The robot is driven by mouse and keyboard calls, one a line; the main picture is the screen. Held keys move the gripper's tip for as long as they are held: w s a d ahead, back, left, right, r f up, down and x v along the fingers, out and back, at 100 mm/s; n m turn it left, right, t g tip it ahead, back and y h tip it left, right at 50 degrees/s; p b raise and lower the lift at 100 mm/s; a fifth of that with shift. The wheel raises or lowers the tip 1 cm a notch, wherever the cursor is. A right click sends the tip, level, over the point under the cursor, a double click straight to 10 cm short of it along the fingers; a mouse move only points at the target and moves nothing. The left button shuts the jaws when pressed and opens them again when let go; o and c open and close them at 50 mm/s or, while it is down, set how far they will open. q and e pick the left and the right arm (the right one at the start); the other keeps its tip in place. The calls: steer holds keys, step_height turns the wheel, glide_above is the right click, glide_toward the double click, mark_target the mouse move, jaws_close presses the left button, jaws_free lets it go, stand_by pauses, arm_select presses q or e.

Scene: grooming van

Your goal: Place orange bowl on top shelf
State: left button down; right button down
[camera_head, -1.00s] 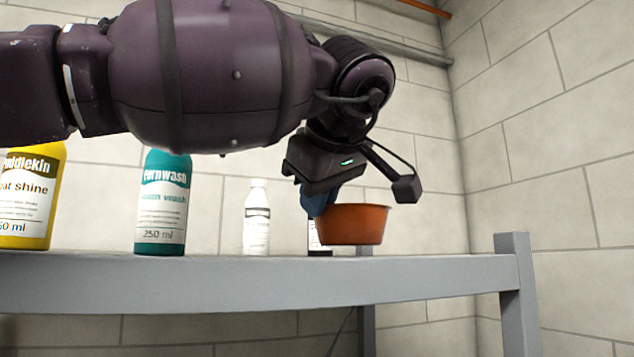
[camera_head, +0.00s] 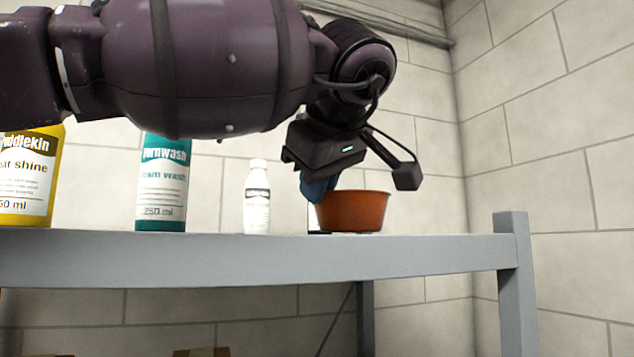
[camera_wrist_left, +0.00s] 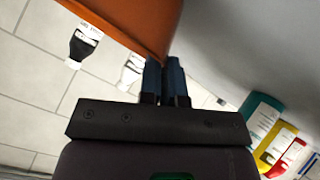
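The orange bowl (camera_head: 352,212) is upright over the right part of the grey top shelf (camera_head: 420,256). Its base shows level with the shelf's front edge; I cannot tell whether it touches the surface. My left gripper (camera_head: 318,190) comes down from above at the bowl's left side, its blue fingers at the rim. In the left wrist view the blue fingers (camera_wrist_left: 165,80) are close together, against the wall of the bowl (camera_wrist_left: 140,18), and look shut on it. My right gripper is in neither view.
On the shelf to the left stand a small white bottle (camera_head: 257,200), a teal bottle (camera_head: 162,190) and a yellow bottle (camera_head: 30,180). Another bottle is mostly hidden behind the bowl. The shelf is clear right of the bowl, up to the corner post (camera_head: 515,285).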

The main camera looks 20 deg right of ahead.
arm_select(q)
steer(key=shift+f, duration=0.25)
steer(key=c, duration=1.2)
jaws_free()
steer(key=shift+c, duration=0.2)
steer(key=b+v, duration=0.1)
steer(key=v, duration=0.9)
steer(key=shift+s+r+b, duration=0.25)
steer(key=shift+s+b, duration=0.05)
steer(key=shift+s+a+f, duration=0.1)
